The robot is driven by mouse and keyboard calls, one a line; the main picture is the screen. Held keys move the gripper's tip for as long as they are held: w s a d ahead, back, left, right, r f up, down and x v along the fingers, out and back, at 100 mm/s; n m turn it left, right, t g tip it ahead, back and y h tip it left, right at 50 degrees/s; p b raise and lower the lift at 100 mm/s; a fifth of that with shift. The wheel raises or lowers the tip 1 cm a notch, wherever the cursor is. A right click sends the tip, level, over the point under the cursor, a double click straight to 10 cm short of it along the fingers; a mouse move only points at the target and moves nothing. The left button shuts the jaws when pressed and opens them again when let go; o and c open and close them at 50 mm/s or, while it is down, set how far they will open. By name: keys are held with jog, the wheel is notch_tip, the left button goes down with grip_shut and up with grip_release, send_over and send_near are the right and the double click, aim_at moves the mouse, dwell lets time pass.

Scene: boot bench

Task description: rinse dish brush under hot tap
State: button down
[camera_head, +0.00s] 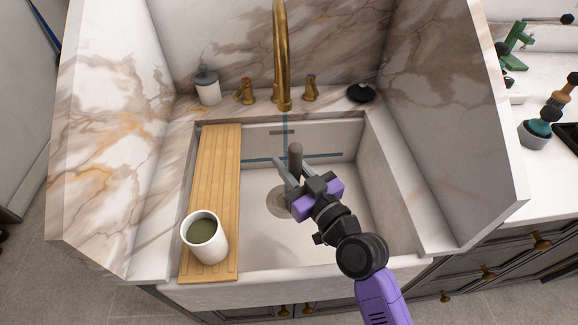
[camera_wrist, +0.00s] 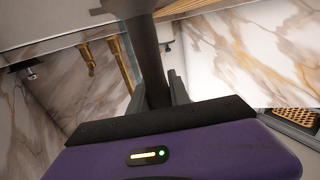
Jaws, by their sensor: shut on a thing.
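My gripper (camera_head: 291,176) is shut on the dark grey dish brush (camera_head: 296,158), inside the sink below the tap. The brush's handle (camera_wrist: 147,58) stands between the fingers in the wrist view, and a wider part (camera_wrist: 125,7) is cut off at the top edge. The bristles cannot be made out. The brass tap (camera_head: 281,50) arches over the sink (camera_head: 255,255). A thin bluish stream (camera_head: 285,130) falls from its spout, beside the brush; I cannot tell if it touches it. The hot handle (camera_head: 245,92) has a red mark, the other handle (camera_head: 311,88) a blue one.
A wooden board (camera_head: 215,160) lies along the sink's left side, with a white cup (camera_head: 204,240) of dark liquid on it. A soap dispenser (camera_head: 208,86) and a black dish (camera_head: 361,93) stand on the back ledge. Marble panels flank the sink. Its basin has free room.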

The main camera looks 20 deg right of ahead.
jog(key=w+d+f+b, duration=0.2)
jog(key=w+b, duration=0.1)
jog(key=w, duration=0.8)
jog(key=shift+d+f, duration=0.2)
jog(key=shift+d, duration=0.1)
jog(key=shift+w, duration=0.1)
jog(key=shift+d, duration=0.15)
dwell(0.5)
jog(key=shift+d+b, duration=0.45)
jog(key=shift+b, duration=0.15)
jog(key=shift+a, duration=0.15)
